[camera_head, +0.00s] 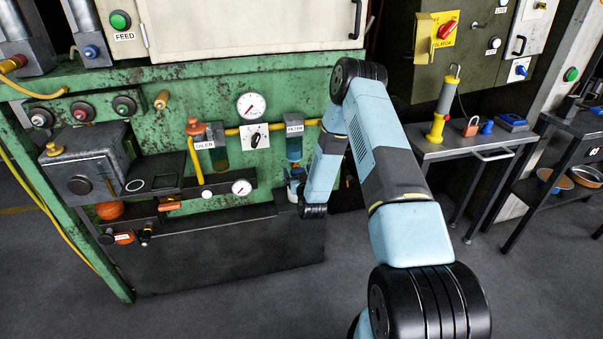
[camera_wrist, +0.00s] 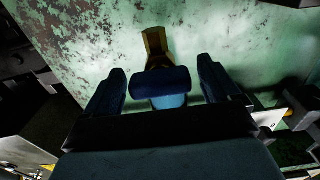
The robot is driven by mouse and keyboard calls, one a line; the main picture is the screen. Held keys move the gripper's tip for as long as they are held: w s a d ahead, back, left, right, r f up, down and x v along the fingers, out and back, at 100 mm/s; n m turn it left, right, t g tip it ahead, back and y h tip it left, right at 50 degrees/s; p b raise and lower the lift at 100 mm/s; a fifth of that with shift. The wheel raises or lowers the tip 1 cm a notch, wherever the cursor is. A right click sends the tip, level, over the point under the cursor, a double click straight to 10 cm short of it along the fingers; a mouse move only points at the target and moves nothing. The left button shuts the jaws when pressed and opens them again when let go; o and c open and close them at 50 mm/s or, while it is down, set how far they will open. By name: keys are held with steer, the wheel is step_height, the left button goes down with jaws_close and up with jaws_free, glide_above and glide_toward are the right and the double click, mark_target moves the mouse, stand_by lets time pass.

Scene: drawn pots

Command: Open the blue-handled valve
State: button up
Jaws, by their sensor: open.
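The blue-handled valve shows in the wrist view, with a dark blue handle (camera_wrist: 160,82) lying crosswise in front of a brass-coloured body (camera_wrist: 155,45) on the worn green panel. A lighter blue part shows just below the handle. My gripper (camera_wrist: 161,74) is open, with one dark finger to the left of the handle and one to the right. A gap shows on each side, so neither finger seems to touch it. In the head view my arm reaches to the green machine, and I cannot make out the valve or my fingers clearly there.
The green machine (camera_head: 290,75) carries a gauge (camera_head: 251,106), a yellow pipe (camera_head: 232,132), a filter bowl (camera_head: 294,147) and an oiler (camera_head: 220,158) left of my arm. The floor in front is clear.

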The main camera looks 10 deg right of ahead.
steer(key=shift+c, duration=0.3)
steer(key=c, duration=0.9)
steer(key=shift+m, duration=1.5)
steer(key=o, duration=1)
steer(key=shift+c, duration=0.2)
steer(key=shift+s, duration=0.15)
steer(key=s, duration=1.3)
steer(key=shift+s, duration=0.3)
steer(key=shift+f, duration=0.1)
